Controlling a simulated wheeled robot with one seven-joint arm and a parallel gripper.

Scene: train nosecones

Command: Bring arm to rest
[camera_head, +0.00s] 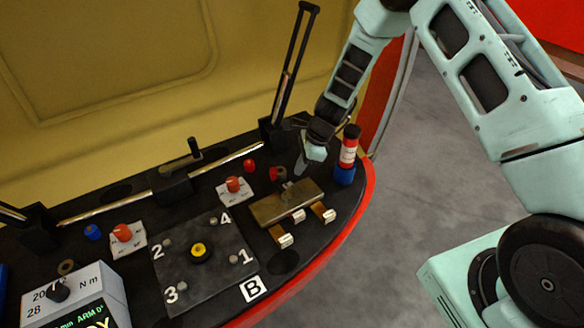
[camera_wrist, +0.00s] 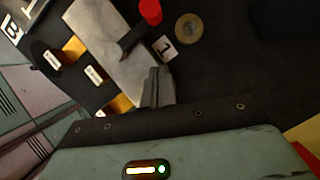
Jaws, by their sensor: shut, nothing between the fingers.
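My arm reaches in from the upper right in the head view. My gripper (camera_head: 303,166) points down over the right end of the black console, just behind a brass-coloured plate (camera_head: 287,202). In the wrist view my gripper (camera_wrist: 153,78) is shut and empty, its fingers together beside the plate (camera_wrist: 118,45). I cannot tell whether the fingertips touch the plate or the console.
A red-and-blue bottle (camera_head: 348,150) stands close right of my gripper. A tall black lever (camera_head: 290,75) rises behind it. Red knobs (camera_head: 234,184) and a numbered panel (camera_head: 205,253) lie to the left. Open floor (camera_head: 440,160) is right of the red console edge.

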